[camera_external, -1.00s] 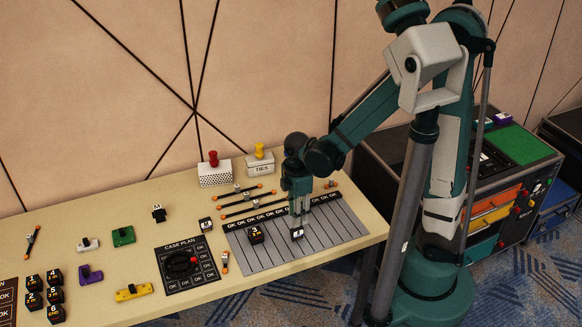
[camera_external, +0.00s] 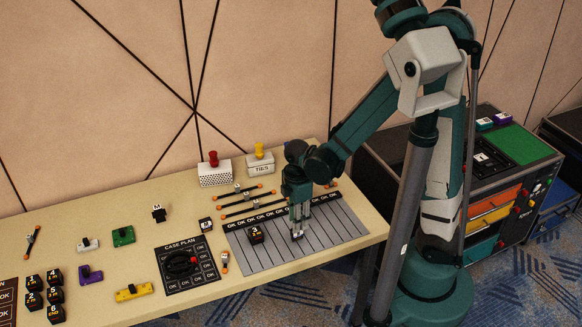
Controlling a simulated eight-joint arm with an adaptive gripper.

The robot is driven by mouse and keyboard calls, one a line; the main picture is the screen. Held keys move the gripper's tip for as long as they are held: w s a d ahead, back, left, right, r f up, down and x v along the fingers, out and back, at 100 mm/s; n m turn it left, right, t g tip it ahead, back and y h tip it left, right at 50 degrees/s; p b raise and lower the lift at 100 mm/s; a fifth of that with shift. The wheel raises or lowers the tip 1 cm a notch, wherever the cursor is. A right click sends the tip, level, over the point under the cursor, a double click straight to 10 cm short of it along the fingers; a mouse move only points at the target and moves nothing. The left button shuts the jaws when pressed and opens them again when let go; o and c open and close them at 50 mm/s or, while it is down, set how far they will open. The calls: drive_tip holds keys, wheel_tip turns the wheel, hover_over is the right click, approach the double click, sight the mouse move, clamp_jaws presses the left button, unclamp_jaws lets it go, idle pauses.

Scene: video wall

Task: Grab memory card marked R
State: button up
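My gripper (camera_external: 299,232) points down over the right part of the grey slotted mat (camera_external: 262,262). A small pale-topped piece (camera_external: 297,236) is at its fingertips, mostly hidden by them. Its marking cannot be read, and I cannot tell whether the fingers are closed on it. Another small dark piece with a white top (camera_external: 206,224) sits left of the mat; its letter is too small to read. A black piece marked M (camera_external: 158,212) stands further left. No letter R is legible in this view.
Rods with orange ends (camera_external: 248,192) lie behind the mat. A white box marked TIES (camera_external: 260,163) stands at the back. The CASE PLAN board (camera_external: 205,285) lies to the left.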

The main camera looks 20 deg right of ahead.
drive_tip(key=shift+s+d+f+b, duration=0.1)
drive_tip(key=shift+f+b, duration=0.75)
drive_tip(key=shift+f, duration=1.65)
drive_tip(key=c, duration=0.9)
